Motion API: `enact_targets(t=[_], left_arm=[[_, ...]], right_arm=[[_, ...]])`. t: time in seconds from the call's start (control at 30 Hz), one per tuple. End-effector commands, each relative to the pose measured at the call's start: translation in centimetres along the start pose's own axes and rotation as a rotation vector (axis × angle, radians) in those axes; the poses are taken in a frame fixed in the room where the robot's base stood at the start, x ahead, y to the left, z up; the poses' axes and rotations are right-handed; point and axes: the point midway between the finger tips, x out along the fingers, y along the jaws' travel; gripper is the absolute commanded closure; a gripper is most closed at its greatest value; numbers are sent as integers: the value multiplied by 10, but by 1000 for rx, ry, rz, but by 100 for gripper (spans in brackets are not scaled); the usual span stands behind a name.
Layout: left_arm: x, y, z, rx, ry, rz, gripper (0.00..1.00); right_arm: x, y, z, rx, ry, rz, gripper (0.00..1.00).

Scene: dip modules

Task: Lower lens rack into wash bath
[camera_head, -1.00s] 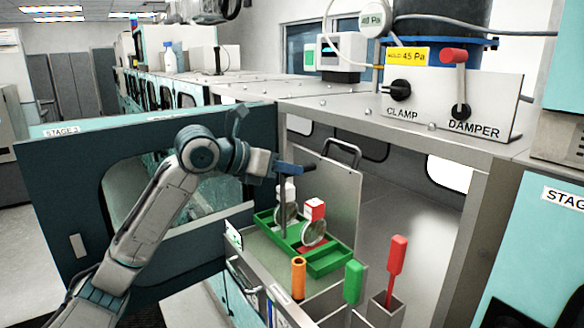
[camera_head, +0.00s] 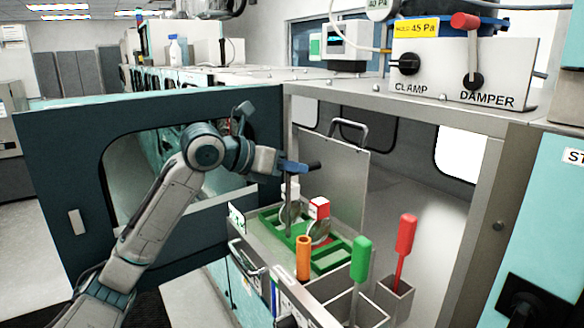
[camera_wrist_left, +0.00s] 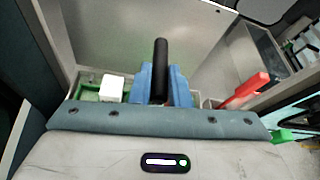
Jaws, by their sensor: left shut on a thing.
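My left gripper (camera_head: 290,167) reaches in from the left above the green rack. Its blue fingers are shut on a black handle (camera_head: 314,165), which also shows between them in the left wrist view (camera_wrist_left: 161,70). A thin grey post runs down from near the fingers towards the green lens rack (camera_head: 331,262). Round lenses stand at the rack, one below a red-and-white block (camera_head: 319,207) and one by a white block (camera_head: 290,192). The rack is low among the steel walls; I cannot tell whether it touches the surface below. No wash bath can be clearly made out. My right gripper is out of view.
Orange (camera_head: 303,257), green (camera_head: 361,258) and red (camera_head: 405,248) handled tools stand upright in front and right of the rack. A steel plate with a loop handle (camera_head: 340,160) stands behind. An open teal door (camera_head: 60,180) is at the left. A steel frame post (camera_head: 470,235) is at the right.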

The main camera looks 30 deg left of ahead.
Motion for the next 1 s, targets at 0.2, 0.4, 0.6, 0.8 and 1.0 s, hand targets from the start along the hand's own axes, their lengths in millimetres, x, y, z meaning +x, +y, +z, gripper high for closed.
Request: enact_targets(t=[0.2, 0.4, 0.6, 0.8, 1.0], left_arm=[[5, 3, -13, 1, -2, -1, 100], [10, 5, -24, 1, -2, -1, 100], [14, 7, -34, 1, -2, -1, 100], [18, 9, -43, 1, -1, 0, 100], [22, 11, -54, 0, 0, 0, 100]], right_arm=[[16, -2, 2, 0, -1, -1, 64], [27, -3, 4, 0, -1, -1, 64], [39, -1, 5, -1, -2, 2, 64], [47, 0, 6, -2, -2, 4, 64], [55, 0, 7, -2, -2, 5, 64]])
